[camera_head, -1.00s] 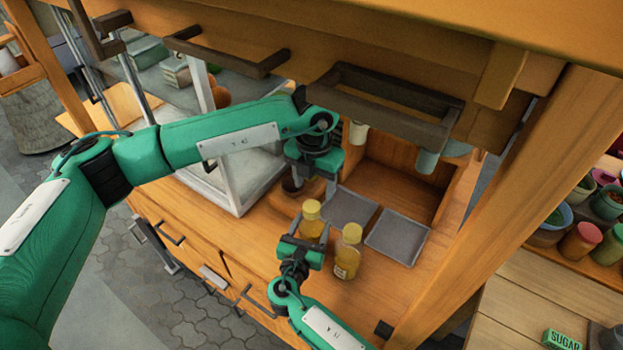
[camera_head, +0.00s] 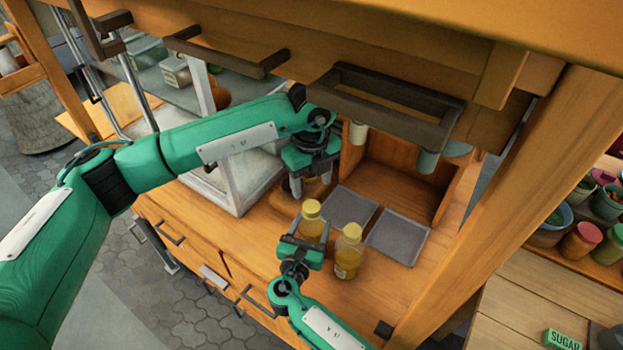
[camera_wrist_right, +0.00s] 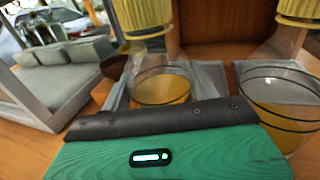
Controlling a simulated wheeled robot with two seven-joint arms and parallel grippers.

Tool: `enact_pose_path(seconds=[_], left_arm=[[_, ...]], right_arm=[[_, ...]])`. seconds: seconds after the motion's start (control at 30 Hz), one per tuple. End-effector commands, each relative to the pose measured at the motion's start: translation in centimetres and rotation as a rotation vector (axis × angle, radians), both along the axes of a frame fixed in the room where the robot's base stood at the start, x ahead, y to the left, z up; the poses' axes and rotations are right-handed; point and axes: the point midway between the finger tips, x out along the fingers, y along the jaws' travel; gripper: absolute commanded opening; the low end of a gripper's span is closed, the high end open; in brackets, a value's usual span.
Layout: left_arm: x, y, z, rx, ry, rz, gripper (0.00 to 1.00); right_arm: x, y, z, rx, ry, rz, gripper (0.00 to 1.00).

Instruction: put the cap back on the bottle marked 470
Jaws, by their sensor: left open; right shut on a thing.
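Two clear bottles of amber liquid with yellow ribbed caps stand on the wooden counter (camera_head: 262,262). My right gripper (camera_head: 305,243) is shut on the left bottle (camera_head: 312,230); this bottle also shows in the right wrist view (camera_wrist_right: 165,85), its yellow cap (camera_wrist_right: 142,16) at the top edge. The right bottle (camera_head: 347,258) stands beside it, apart from the gripper, under its own yellow cap (camera_head: 351,231). I cannot read 470 on either. My left gripper (camera_head: 311,185) is open, pointing down just behind the left bottle; a yellowish patch shows between its fingers, not clear what.
Two grey trays (camera_head: 348,207) (camera_head: 397,238) lie behind the bottles. A dark bracket (camera_head: 390,102) hangs above. A white-framed case (camera_head: 245,180) stands left of my left gripper. A brown bowl (camera_wrist_right: 114,66) shows in the right wrist view. The counter's front left is clear.

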Motion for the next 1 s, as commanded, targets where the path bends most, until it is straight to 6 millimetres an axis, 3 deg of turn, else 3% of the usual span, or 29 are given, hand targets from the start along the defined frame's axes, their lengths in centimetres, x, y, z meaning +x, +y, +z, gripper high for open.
enact_pose_path(seconds=[0.27,0.7,1.0], left_arm=[[0.0,0.0,-0.3,0.0,0.001,-0.002,0.59],[0.0,0.0,-6.3,0.0,0.002,-0.001,0.59],[0.0,0.0,-8.0,0.0,0.0,-0.003,0.59]], right_arm=[[0.0,0.0,0.0,0.0,0.0,0.0,0.0],[0.0,0.0,0.0,0.0,0.0,0.0,0.0],[0.0,0.0,0.0,0.0,0.0,0.0,0.0]])
